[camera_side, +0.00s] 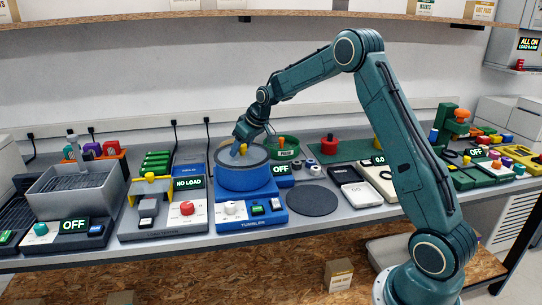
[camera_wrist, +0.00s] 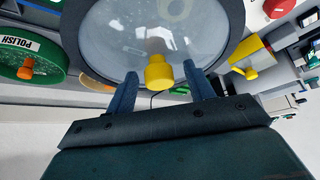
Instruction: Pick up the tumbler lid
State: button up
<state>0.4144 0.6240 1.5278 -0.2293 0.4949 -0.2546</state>
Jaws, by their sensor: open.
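The tumbler (camera_side: 246,178) is a blue drum on a blue base marked TUMBLER, with a display that reads OFF. Its lid (camera_side: 259,156) is a greyish see-through disc with a dark rim, lying on top of the drum. The lid also fills the upper middle of the wrist view (camera_wrist: 118,42). A yellow knob (camera_wrist: 158,73) stands up from it. My gripper (camera_wrist: 160,88) is open, with one blue finger on each side of the knob. In the side view my gripper (camera_side: 240,146) is right above the lid. I cannot tell whether the fingers touch the knob.
A green POLISH tub (camera_wrist: 45,62) with an orange knob is close behind the tumbler. A dark round mat (camera_side: 312,200) lies right of it. A NO LOAD station (camera_side: 190,195) with a yellow part stands left. A shelf (camera_side: 200,16) runs above.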

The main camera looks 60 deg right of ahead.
jog(key=c, duration=1.1)
jog(key=shift+r, duration=0.2)
notch_tip(320, 180, up, 20)
jog(key=shift+f, duration=0.15)
dwell(0.4)
